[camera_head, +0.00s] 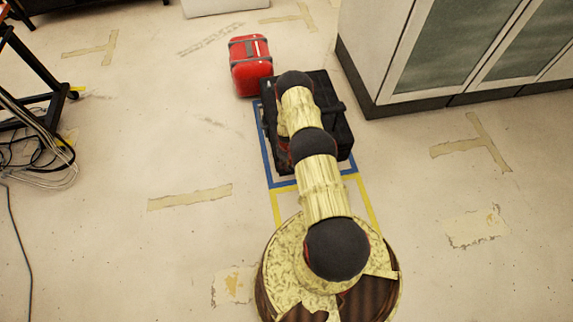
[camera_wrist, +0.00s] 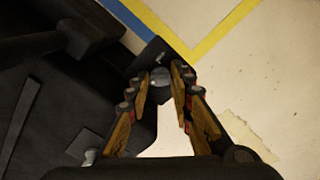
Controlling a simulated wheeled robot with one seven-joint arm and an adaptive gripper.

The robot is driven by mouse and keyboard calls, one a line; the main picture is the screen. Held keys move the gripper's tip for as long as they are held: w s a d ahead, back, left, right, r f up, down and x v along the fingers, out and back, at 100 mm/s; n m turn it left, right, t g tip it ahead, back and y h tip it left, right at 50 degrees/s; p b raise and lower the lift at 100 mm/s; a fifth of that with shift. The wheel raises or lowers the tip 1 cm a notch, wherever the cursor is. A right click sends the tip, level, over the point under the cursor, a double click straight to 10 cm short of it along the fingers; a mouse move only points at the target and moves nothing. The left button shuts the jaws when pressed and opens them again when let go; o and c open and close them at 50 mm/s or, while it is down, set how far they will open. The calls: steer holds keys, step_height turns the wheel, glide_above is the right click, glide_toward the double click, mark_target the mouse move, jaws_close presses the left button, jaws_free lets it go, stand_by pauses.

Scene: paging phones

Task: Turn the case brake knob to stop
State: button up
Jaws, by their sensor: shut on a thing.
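The black case (camera_head: 341,143) stands on the floor inside a blue tape outline, partly covered by my arm in the head view. In the wrist view its dark body (camera_wrist: 50,95) fills the left side. A small grey round knob (camera_wrist: 159,85) sits on a dark block at the case's edge. My gripper (camera_wrist: 163,78) has its two fingertips on either side of this knob, closed on it. The head view hides my gripper behind my arm. The knob's stop marking cannot be read.
A red case (camera_head: 250,65) stands just behind and left of the black case. A white cabinet (camera_head: 385,50) rises at the right. A cart with loose cables (camera_head: 40,145) is at the far left. Open floor lies left and right of my base.

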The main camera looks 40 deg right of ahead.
jaws_close()
steer(key=shift+m, duration=0.4)
steer(key=m, duration=0.3)
steer(key=shift+a, duration=0.1)
steer(key=m, duration=0.4)
steer(key=shift+a, duration=0.15)
steer(key=m, duration=0.5)
steer(key=shift+w, duration=0.1)
steer(key=m, duration=0.4)
steer(key=shift+w+a+m, duration=0.1)
steer(key=shift+m, duration=0.6)
steer(key=o, duration=0.7)
jaws_free()
